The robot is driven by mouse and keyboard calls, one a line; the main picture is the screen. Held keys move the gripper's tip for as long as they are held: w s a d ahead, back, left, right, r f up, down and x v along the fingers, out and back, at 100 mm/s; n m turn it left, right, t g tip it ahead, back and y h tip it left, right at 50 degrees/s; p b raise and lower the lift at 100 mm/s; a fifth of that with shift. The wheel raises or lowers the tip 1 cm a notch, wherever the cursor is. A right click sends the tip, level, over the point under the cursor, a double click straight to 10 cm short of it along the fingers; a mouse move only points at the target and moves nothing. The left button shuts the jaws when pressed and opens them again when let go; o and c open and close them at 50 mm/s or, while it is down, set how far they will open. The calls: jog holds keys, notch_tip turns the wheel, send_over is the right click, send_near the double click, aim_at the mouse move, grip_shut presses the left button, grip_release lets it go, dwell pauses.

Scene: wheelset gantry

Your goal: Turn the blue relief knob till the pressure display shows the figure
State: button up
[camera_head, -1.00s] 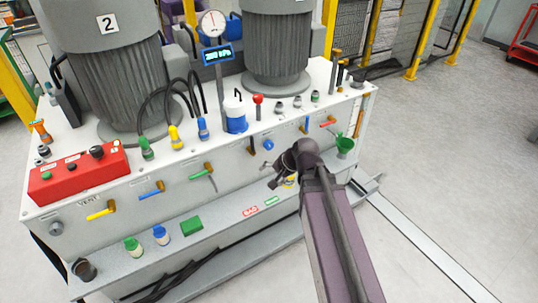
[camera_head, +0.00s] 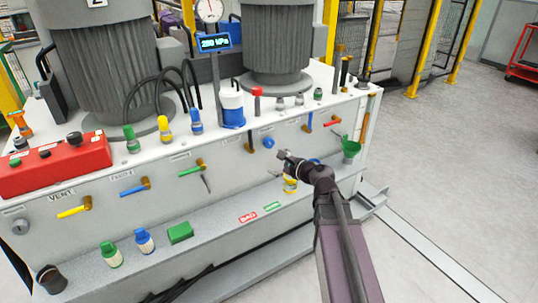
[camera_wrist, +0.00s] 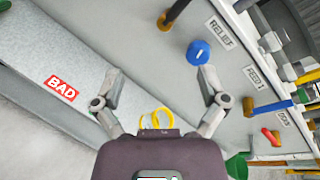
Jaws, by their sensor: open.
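The blue relief knob (camera_head: 268,142) sits on the front face of the white cabinet. In the wrist view the knob (camera_wrist: 198,52) has a pale mark on its face and lies beside the RELIEF label (camera_wrist: 216,28). My gripper (camera_wrist: 160,72) is open and empty, its fingers spread wide. The knob is just beyond the right fingertip, not between the fingers. In the head view my gripper (camera_head: 283,157) is just below and right of the knob. The pressure display (camera_head: 214,43) is lit on a post; it seems to read 280 kPa, but the digits are blurred.
A yellow-handled valve (camera_head: 76,208) and a green-handled valve (camera_head: 192,170) stick out of the front face to the left. A green funnel (camera_head: 350,149) is at the right. A ledge (camera_head: 215,225) runs below. Open floor lies to the right.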

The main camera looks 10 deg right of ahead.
aim_at(270, 144)
jog(key=w+d+f+m+t+h+b, duration=0.1)
jog(key=w+d+f+m+t+b, duration=0.2)
jog(key=m, duration=0.5)
jog(key=d+t+b, duration=0.1)
jog(key=d+b, duration=0.1)
jog(key=b, duration=0.1)
jog(key=shift+d+f+h, duration=0.15)
jog(key=shift+d+h, duration=0.2)
jog(key=shift+h, duration=0.05)
jog(key=x, duration=1.3)
jog(key=shift+w+a, duration=0.15)
jog(key=shift+w, duration=0.2)
jog(key=shift+c, duration=0.2)
jog(key=c, duration=1.1)
